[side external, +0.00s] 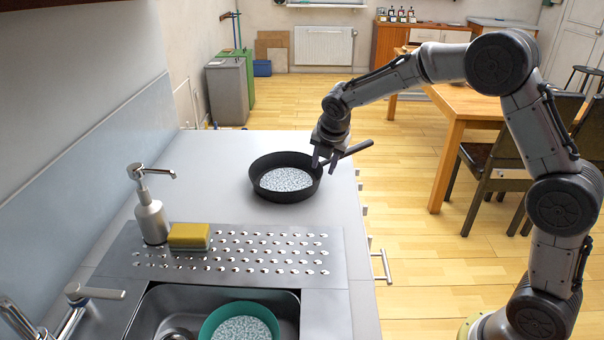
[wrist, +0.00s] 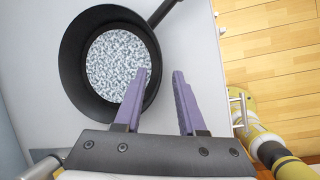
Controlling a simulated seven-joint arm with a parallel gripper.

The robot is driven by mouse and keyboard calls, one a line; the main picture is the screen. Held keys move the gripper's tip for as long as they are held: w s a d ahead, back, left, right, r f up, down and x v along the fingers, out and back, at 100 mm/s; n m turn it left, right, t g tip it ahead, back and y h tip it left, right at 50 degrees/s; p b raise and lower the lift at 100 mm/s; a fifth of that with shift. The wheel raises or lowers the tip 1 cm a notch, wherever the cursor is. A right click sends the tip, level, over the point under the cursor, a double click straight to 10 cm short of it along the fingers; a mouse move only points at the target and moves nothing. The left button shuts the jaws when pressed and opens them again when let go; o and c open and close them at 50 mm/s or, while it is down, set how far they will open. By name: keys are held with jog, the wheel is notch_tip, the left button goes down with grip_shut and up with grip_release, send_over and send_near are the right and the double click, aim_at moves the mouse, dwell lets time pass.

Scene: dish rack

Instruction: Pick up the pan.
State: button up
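The black pan (side external: 285,195) sits upright on the grey counter, with a speckled grey-white round patch in its base. Its handle (side external: 357,147) points right and back, past the counter edge. The pan also shows at upper left in the wrist view (wrist: 74,62). My gripper (side external: 323,164) is open at the pan's right rim, near where the handle joins. In the wrist view its two purple fingers (wrist: 160,72) are apart: the left one overlaps the pan's inside, the right one lies outside the rim. Nothing is between them but the rim region; I cannot tell whether they touch it.
A soap dispenser (side external: 151,215) and a yellow sponge (side external: 189,236) stand on the perforated drainer (side external: 235,272) in front of the pan. The sink (side external: 285,300) with a green bowl (side external: 215,318) is nearer. The counter (side external: 225,160) around the pan is clear.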

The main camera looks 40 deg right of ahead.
aim_at(321, 175)
jog(key=shift+x, duration=3.2)
jog(key=shift+w, duration=0.1)
grip_shut()
jog(key=shift+r, duration=0.1)
jog(key=shift+r, duration=0.15)
